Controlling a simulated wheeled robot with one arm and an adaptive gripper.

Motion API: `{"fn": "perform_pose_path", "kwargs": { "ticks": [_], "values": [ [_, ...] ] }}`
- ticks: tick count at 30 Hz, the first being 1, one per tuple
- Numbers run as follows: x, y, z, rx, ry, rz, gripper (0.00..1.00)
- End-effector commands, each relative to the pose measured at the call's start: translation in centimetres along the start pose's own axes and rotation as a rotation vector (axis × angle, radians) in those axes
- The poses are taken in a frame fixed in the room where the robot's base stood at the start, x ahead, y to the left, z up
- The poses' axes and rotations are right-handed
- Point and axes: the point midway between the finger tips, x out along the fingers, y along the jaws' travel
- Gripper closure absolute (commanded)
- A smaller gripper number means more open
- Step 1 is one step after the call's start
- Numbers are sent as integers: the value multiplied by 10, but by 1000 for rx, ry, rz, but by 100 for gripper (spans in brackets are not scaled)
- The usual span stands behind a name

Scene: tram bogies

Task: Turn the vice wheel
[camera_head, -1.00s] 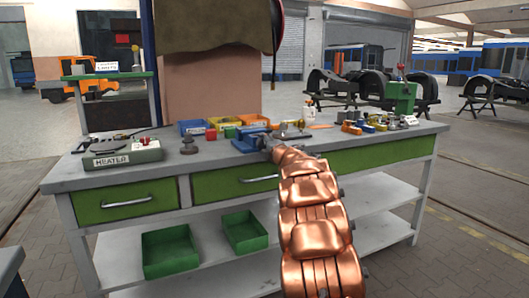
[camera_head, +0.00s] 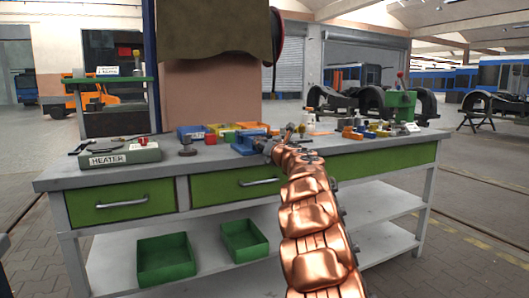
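The blue vice (camera_head: 249,138) sits near the front edge of the workbench, at its middle. I cannot make out the vice wheel; it seems hidden behind the end of my copper-coloured arm. My gripper (camera_head: 266,146) is at the vice's right front side, small in this view. I cannot tell whether it touches the vice or whether its fingers are open or shut.
The grey workbench (camera_head: 75,177) has green drawers with handles. Green trays (camera_head: 165,259) stand on the lower shelf.

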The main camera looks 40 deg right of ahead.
Motion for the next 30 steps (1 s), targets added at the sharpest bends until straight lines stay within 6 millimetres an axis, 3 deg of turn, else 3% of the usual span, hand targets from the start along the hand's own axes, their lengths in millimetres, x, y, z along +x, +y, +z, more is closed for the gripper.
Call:
{"fn": "perform_pose_path", "kwargs": {
  "ticks": [30],
  "values": [
    [0,-1,-2,-966,-1,-2,80]
  ]
}}
